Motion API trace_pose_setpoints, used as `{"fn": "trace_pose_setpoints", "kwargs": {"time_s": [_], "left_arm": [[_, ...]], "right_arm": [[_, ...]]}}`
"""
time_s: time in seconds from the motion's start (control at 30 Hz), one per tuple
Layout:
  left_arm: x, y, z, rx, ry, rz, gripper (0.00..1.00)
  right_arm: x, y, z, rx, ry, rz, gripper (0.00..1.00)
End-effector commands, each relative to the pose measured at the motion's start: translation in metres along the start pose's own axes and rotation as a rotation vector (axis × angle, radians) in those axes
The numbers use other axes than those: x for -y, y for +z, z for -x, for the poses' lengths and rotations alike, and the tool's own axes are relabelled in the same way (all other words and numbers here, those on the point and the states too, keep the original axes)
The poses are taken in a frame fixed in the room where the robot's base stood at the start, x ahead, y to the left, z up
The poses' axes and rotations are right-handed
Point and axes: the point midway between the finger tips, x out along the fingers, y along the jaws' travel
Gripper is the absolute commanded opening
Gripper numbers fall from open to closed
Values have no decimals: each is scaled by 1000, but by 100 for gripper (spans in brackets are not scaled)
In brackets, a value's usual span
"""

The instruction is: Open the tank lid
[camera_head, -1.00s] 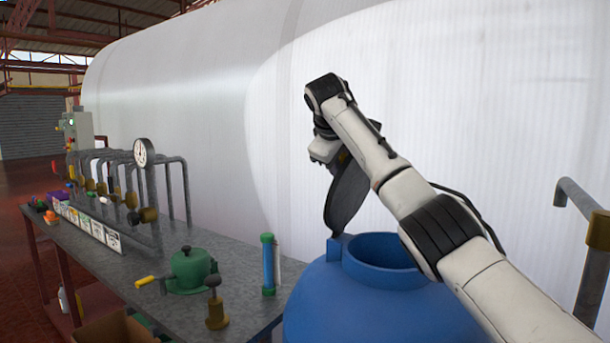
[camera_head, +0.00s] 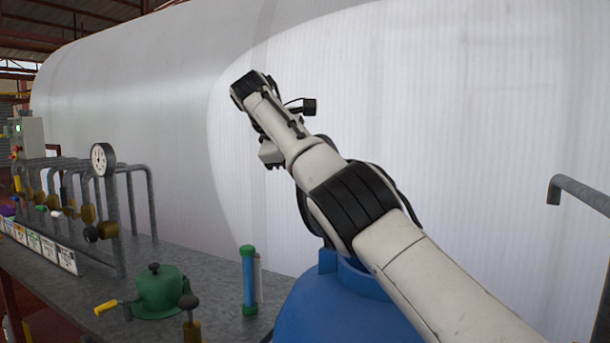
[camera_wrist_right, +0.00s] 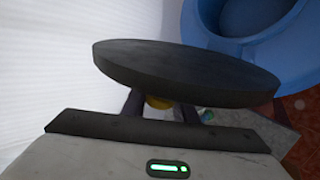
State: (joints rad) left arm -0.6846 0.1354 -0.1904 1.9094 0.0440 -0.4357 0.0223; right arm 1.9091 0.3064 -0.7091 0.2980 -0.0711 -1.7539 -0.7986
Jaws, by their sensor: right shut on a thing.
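The blue tank (camera_head: 345,310) stands at bottom centre in the head view, its mouth mostly covered by my right arm. In the right wrist view the tank (camera_wrist_right: 240,46) and its round opening are at top right. The dark round lid (camera_wrist_right: 185,75) is raised clear of the opening in that view. My right gripper (camera_wrist_right: 160,104) is shut on the lid's brass-coloured knob (camera_wrist_right: 157,102), which is partly hidden by the lid and fingers. In the head view my right gripper (camera_head: 268,153) is left of and above the tank; the lid is mostly hidden behind the arm. My left gripper is not in view.
A grey bench (camera_head: 190,258) at left holds a green pot-like valve (camera_head: 160,290), a green-and-blue cylinder (camera_head: 249,282) and pipes with a gauge (camera_head: 103,159). A large white tank wall (camera_head: 450,100) is behind. A bent grey pipe (camera_head: 578,194) stands at right.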

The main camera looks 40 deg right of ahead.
Motion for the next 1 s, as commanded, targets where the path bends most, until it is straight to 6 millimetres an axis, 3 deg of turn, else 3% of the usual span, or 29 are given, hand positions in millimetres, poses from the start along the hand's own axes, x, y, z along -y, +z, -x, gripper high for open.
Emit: {"fn": "trace_pose_setpoints", "kwargs": {"time_s": [0.2,0.23,0.33,0.67,1.0], "left_arm": [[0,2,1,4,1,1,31],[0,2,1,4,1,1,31],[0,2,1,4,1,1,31],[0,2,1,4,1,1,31],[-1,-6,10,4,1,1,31]], "right_arm": [[0,0,0,-1,0,3,0],[0,0,0,-1,0,3,28],[0,0,0,-1,0,2,43],[0,0,4,-2,0,1,43],[-2,-1,65,-4,0,3,43]]}}
